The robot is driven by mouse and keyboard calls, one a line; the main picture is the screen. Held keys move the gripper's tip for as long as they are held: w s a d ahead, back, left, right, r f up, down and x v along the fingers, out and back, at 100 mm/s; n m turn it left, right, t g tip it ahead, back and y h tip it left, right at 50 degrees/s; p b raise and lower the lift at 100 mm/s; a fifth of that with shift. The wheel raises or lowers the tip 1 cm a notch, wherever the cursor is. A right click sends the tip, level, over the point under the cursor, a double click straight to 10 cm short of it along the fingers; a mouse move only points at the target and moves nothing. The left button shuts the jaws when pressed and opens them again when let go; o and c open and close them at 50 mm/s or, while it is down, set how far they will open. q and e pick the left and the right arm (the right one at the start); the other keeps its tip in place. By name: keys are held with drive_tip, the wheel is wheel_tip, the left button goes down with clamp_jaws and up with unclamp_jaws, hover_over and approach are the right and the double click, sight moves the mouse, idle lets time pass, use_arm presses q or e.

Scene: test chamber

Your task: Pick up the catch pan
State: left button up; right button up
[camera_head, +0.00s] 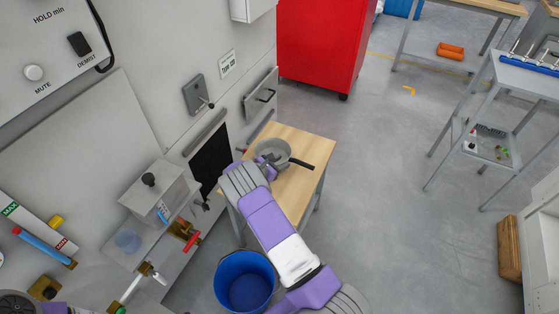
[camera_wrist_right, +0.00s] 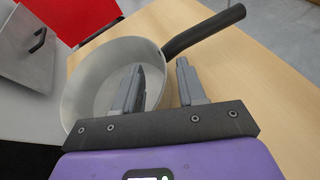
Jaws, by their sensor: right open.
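The catch pan is a grey round pan (camera_head: 273,150) with a dark handle, standing on a small wooden-topped table (camera_head: 315,150). In the right wrist view the pan (camera_wrist_right: 90,75) fills the left side, and its black handle (camera_wrist_right: 205,30) points to the upper right. My right gripper (camera_wrist_right: 160,65) is open at the pan's near right side. Its left finger shows over the pan's inside and its right finger over the table, with the pan's wall between them. Whether a finger touches the pan cannot be told.
A wall panel with a dark opening (camera_head: 211,160) stands left of the table. A red cabinet (camera_head: 320,45) is behind it, and a blue bucket (camera_head: 245,283) is on the floor in front. A grey box (camera_head: 160,193) and valves are at the left.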

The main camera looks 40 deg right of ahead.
drive_tip(key=c, duration=0.7)
clamp_jaws()
drive_tip(key=shift+s+a+f, duration=0.1)
drive_tip(key=shift+a, duration=0.05)
idle(0.6)
